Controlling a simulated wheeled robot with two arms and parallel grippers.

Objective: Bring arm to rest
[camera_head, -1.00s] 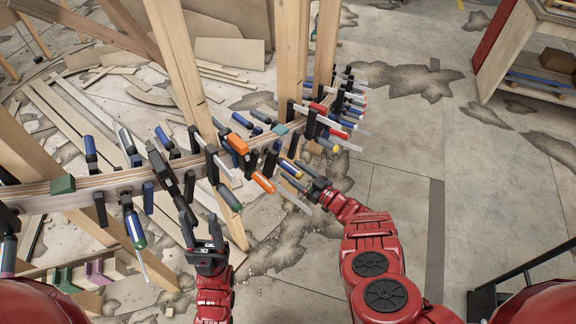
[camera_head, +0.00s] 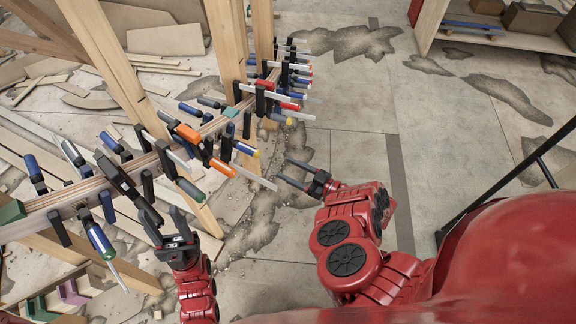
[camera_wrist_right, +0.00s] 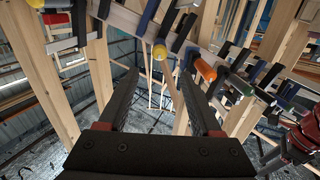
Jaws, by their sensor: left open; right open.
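My right gripper (camera_head: 294,174) is open and empty in the head view. Its fingers point left toward the clamped wooden stringer (camera_head: 72,196), with a gap of bare floor showing around them. In the right wrist view my right gripper (camera_wrist_right: 158,88) has its two dark fingers spread, with nothing between them. My left gripper (camera_head: 165,222) is open, low at the left, close to the stringer and its clamps. The picture does not settle whether it touches a clamp.
Several bar clamps line the curved stringer, among them one with an orange handle (camera_head: 187,133). Wooden posts (camera_head: 110,70) rise behind it. Loose boards lie at the far left. A shelf unit (camera_head: 500,38) stands at the back right. The floor (camera_head: 450,130) right of the stringer is mostly clear.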

